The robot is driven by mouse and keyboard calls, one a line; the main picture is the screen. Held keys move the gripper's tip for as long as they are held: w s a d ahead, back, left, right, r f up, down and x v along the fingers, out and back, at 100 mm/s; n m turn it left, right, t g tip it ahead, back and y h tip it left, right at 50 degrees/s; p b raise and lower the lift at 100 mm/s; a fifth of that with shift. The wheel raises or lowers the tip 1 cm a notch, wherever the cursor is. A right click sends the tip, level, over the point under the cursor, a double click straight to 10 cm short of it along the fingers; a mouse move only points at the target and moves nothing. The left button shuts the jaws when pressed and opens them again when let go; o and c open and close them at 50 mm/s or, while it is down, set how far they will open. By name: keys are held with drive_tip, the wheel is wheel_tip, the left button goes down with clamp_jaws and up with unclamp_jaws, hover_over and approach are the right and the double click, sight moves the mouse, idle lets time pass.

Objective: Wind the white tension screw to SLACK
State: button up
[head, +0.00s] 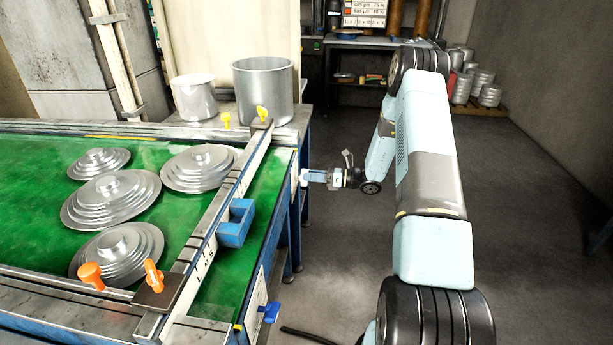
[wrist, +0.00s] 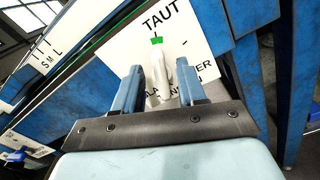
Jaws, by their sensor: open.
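The white tension screw (wrist: 157,82) shows in the wrist view as a pale knob in front of a white plate (wrist: 190,32). TAUT is printed at the plate's top, and the lower lettering is partly hidden by my fingers. A small green mark (wrist: 157,40) sits just under TAUT, above the screw. My gripper (wrist: 160,85) is open, with one finger on each side of the screw; I cannot tell whether either touches it. In the head view my gripper (head: 304,178) is at the right end of the green conveyor, where the screw is too small to make out.
The green belt (head: 40,170) carries several stepped metal lids (head: 112,198). A rail with a blue block (head: 236,223) and orange knobs (head: 153,276) crosses it. A blue handle (head: 269,312) sticks out below the near right corner. Two pots (head: 263,95) stand behind. The floor to the right is clear.

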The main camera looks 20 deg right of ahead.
drive_tip(key=shift+x, duration=1.25)
